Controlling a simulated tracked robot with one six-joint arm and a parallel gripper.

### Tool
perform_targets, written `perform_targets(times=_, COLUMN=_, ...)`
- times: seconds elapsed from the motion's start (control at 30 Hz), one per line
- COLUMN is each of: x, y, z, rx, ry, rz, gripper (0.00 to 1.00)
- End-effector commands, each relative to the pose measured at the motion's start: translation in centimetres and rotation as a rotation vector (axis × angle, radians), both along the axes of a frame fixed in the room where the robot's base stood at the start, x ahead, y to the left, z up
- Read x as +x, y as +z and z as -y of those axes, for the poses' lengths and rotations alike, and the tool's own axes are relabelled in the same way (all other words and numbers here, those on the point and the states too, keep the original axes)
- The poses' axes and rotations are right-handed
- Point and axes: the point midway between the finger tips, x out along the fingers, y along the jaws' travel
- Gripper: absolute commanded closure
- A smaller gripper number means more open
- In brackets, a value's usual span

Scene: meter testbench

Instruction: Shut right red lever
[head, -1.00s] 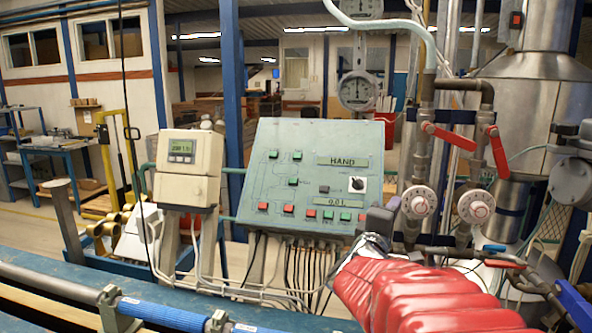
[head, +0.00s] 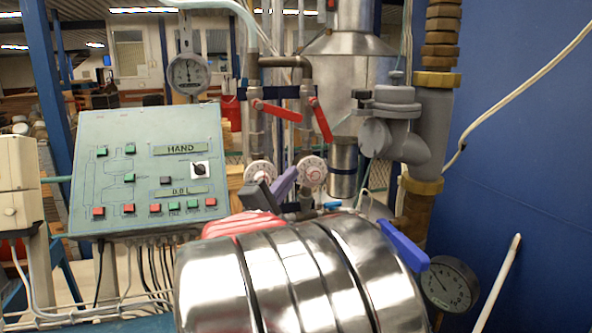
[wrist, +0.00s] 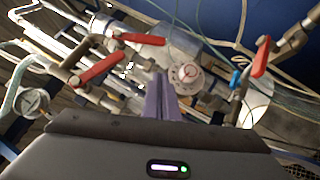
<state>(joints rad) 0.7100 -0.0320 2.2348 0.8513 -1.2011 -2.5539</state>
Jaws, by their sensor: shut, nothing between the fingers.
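Two red levers sit on upright pipes in the head view. The left red lever (head: 277,110) slopes gently down to the right. The right red lever (head: 322,120) slopes steeply down to the right, angled across its pipe. My gripper (head: 285,183) is below both levers, in front of the round white dials, and touches neither lever. Its purple fingers (wrist: 161,98) are shut and empty in the wrist view. That view shows red levers at the left (wrist: 97,70), top centre (wrist: 140,38) and right (wrist: 261,57); I cannot match them surely to the head view.
Two white dials (head: 312,172) sit low on the pipes. A green control panel (head: 145,165) stands left. Grey pipework (head: 400,135), a blue lever (head: 403,245) and a gauge (head: 448,284) are at right, before a blue wall (head: 520,130). My arm covers the lower centre.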

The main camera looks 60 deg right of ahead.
Motion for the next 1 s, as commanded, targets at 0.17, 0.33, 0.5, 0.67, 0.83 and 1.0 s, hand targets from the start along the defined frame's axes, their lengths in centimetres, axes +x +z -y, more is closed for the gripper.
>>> perform_targets(times=0.17, x=0.0, y=0.6, z=2.2, rx=0.000, ry=-0.003, rz=0.001, gripper=1.00)
perform_targets(times=0.33, x=0.1, y=1.3, z=4.7, rx=0.001, ry=-0.003, rz=0.002, gripper=1.00)
perform_targets(times=0.5, x=0.2, y=2.1, z=7.3, rx=0.000, ry=-0.002, rz=0.001, gripper=1.00)
perform_targets(times=0.67, x=-0.3, y=2.9, z=9.3, rx=-0.001, ry=-0.003, rz=0.001, gripper=1.00)
perform_targets(times=0.83, x=-1.6, y=3.7, z=10.6, rx=0.001, ry=-0.001, rz=0.001, gripper=1.00)
perform_targets(times=1.0, x=-2.2, y=4.1, z=11.2, rx=0.001, ry=0.000, rz=0.001, gripper=1.00)
